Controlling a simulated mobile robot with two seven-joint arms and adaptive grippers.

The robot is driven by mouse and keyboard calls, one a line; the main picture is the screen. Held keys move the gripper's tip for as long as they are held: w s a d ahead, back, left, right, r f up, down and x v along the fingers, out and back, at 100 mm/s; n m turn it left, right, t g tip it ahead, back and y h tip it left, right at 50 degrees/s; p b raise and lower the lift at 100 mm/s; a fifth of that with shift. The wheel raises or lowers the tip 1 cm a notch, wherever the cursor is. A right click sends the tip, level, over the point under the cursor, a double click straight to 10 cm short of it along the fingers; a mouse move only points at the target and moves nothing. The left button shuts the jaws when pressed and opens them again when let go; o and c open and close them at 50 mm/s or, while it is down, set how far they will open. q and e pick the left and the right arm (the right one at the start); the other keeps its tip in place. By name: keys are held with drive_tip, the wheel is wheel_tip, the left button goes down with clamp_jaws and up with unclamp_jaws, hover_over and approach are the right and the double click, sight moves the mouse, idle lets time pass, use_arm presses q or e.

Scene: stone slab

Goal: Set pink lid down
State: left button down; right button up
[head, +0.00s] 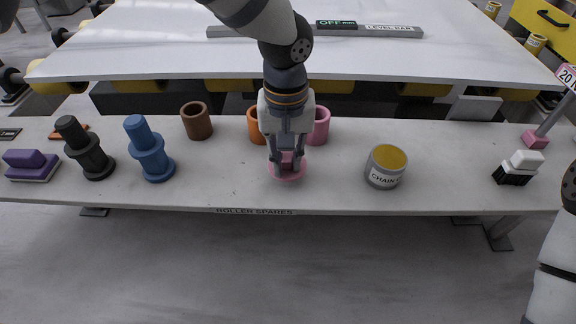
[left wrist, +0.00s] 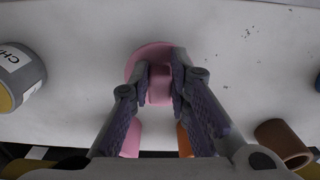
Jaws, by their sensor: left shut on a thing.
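The pink lid (head: 288,176) is a round disc with a knob on top, at the front middle of the white bench (head: 330,190). My left gripper (head: 287,162) points down with its fingers shut on the knob. The left wrist view shows the lid's disc (left wrist: 147,53) beyond the fingertips (left wrist: 160,84), flat over the bench. I cannot tell whether its underside touches the bench. A pink cup (head: 320,127) stands just behind and right of the gripper. My right gripper is out of view; only part of that arm shows.
An orange cup (head: 253,126) and a brown cup (head: 197,121) stand behind and left. A grey tin (head: 385,168) stands to the right. Blue (head: 151,152) and dark (head: 84,150) flanged parts stand left. A white-topped brush (head: 519,167) is far right. Bench room is clear beside the lid.

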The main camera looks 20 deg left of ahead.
sight(286, 162)
use_arm(q)
wheel_tip(286, 162, down, 3)
drive_tip(key=shift+s+f, duration=0.1)
drive_tip(key=shift+r, duration=0.2)
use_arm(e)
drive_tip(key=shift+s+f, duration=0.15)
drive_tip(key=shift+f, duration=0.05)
use_arm(q)
drive_tip(key=shift+f, duration=0.1)
drive_tip(key=c, duration=1.5)
unclamp_jaws()
drive_tip(key=shift+f, duration=0.1)
wheel_tip(286, 162, up, 12)
drive_tip(key=shift+r+p, duration=0.25)
drive_tip(key=shift+p, duration=0.25)
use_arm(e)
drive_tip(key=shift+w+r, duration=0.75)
use_arm(q)
drive_tip(key=shift+f, duration=0.1)
